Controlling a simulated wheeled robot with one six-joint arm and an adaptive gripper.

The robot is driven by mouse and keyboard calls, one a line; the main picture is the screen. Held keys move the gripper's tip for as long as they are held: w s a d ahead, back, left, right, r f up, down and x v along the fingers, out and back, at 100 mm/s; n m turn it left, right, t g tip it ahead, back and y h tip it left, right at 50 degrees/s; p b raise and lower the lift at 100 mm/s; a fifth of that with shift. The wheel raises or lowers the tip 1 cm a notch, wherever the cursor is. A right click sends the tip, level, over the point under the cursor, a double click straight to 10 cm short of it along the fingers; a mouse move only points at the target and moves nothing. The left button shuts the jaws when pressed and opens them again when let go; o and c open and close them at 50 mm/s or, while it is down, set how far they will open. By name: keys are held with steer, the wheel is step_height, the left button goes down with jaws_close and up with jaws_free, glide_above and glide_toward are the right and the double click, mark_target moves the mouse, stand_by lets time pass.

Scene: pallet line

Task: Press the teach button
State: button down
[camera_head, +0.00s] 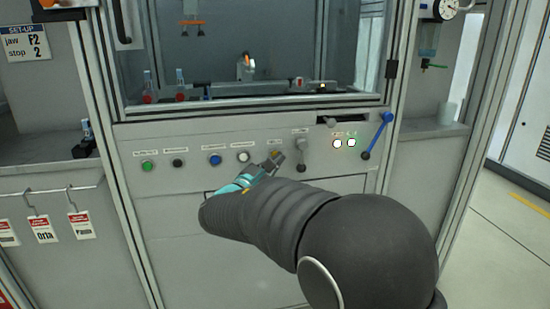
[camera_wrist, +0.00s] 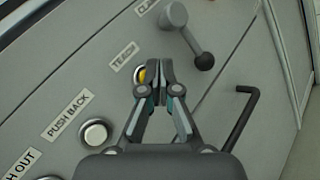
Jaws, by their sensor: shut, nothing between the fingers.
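The teach button (camera_wrist: 141,75) is a small yellow button in a pale ring, beside its TEACH label (camera_wrist: 123,57) in the wrist view. My gripper (camera_wrist: 153,70) is shut and empty. Its fingertips overlap the right side of the button in that view and hide part of it; I cannot tell whether they touch it. In the head view my gripper (camera_head: 277,159) is at the front panel, right of the white button (camera_head: 243,156), and the teach button is mostly hidden behind it.
The clamp lever (camera_wrist: 203,60) with a dark knob stands close to the fingertips. The PUSH BACK button (camera_wrist: 96,133) is on the other side. A black handle (camera_wrist: 242,118) projects nearby. Blue (camera_head: 215,159) and green (camera_head: 147,165) buttons sit farther left, and a blue lever (camera_head: 377,135) at right.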

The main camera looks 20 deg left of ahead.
steer(key=shift+s+d, duration=0.1)
steer(key=shift+s, duration=0.15)
steer(key=shift+s+d+b, duration=0.6)
steer(key=shift+s+d, duration=0.05)
steer(key=shift+s, duration=0.35)
steer(key=shift+s+d+b, duration=0.6)
steer(key=shift+s+d, duration=0.05)
steer(key=shift+s, duration=0.35)
steer(key=shift+a, duration=0.1)
steer(key=s+d+f+m+g+h, duration=0.1)
steer(key=s+d+f+m+g, duration=0.2)
steer(key=d+f+g, duration=0.3)
steer(key=s+d+f+m+g, duration=0.3)
steer(key=s+d+f+m, duration=0.15)
steer(key=f, duration=0.45)
steer(key=s+d+f+m+g+y+p, duration=0.1)
steer(key=s+d+f+m+g+y, duration=0.15)
steer(key=s+d+m+g, duration=0.75)
steer(key=s+d+r+m+t+y+p, duration=0.1)
steer(key=s+d+r+m+t, duration=0.1)
steer(key=d, duration=0.5)
steer(key=s+d+r+m+t+y+p, duration=0.1)
steer(key=s+d+r+m+t+y, duration=0.1)
steer(key=s+d+r+m, duration=0.3)
steer(key=s+d+m+t, duration=0.1)
steer(key=s+d, duration=0.2)
steer(key=shift+s+d+r+t, duration=0.2)
steer(key=shift+s+d+t, duration=0.05)
steer(key=shift+d+t, duration=0.05)
